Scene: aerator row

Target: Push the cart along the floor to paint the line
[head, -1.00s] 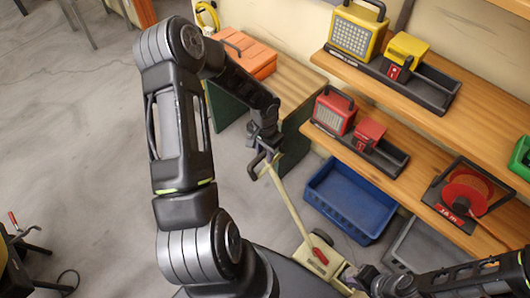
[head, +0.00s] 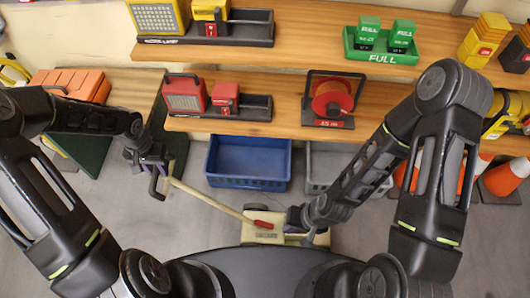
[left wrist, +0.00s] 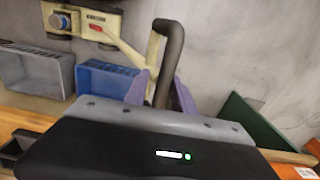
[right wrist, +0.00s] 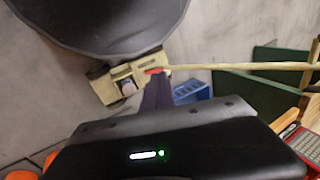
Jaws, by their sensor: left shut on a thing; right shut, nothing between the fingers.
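The cream line-marking cart (head: 258,232) stands on the floor just in front of my base, with a red lever on top. Its long cream pole (head: 205,198) slants up left to a black handle (head: 155,185). My left gripper (head: 152,161) is shut on the handle; the left wrist view shows the black grip (left wrist: 170,60) between its purple fingers. My right gripper (head: 300,218) is shut and empty by the cart's right end. In the right wrist view its fingers (right wrist: 157,92) overlap the cart (right wrist: 118,82) near the red lever; contact is unclear. No painted line is discernible.
A blue crate (head: 248,182) and a grey crate (head: 325,183) stand beneath the wooden shelves (head: 285,118), behind the cart. A green-sided bench (head: 172,130) is behind the handle. Orange cones (head: 504,178) stand at right. Some grey floor (head: 110,205) is clear at left.

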